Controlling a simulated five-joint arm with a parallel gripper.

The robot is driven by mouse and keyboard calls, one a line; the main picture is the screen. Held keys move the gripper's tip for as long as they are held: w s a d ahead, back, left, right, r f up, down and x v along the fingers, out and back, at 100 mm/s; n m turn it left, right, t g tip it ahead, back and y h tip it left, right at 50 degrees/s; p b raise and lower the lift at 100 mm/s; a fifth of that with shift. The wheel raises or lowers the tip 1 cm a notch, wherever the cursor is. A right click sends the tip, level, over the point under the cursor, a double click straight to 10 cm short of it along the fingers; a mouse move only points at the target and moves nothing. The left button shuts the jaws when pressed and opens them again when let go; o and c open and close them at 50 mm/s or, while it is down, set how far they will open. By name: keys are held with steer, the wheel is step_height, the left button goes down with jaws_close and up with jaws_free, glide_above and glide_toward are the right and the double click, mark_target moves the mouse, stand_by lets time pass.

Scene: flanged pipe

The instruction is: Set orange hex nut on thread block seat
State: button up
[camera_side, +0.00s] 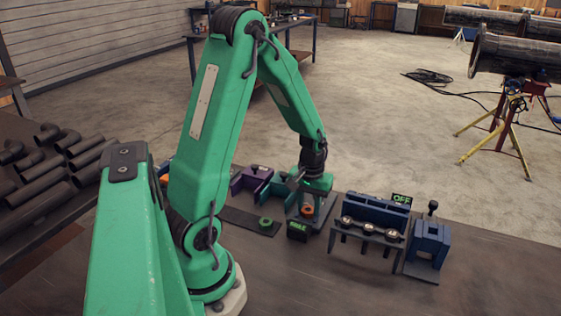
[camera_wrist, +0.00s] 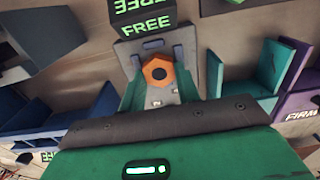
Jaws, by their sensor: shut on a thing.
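The orange hex nut (camera_wrist: 158,72) is between the tips of my gripper (camera_wrist: 157,85) in the wrist view, with its dark hole showing. My gripper is shut on it. In the side view the nut shows as a small orange spot (camera_side: 307,210) below my gripper (camera_side: 308,203). A grey plate (camera_wrist: 128,50) lies right behind the nut, beside a dark block with a green FREE sign (camera_wrist: 147,28). The sign also shows in the side view (camera_side: 298,227). I cannot tell whether this is the thread block seat, or whether the nut touches the plate.
A green ring-like piece (camera_side: 265,223) lies on a dark plate left of my gripper. Purple (camera_side: 249,179) and teal (camera_side: 279,187) blocks stand behind it. To the right are a blue fixture (camera_side: 375,209) with an OFF sign and a blue clamp (camera_side: 430,240).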

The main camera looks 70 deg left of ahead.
mark_target(309, 208)
steer(key=o, duration=1.5)
steer(key=shift+r, duration=0.1)
steer(key=shift+r, duration=3.4)
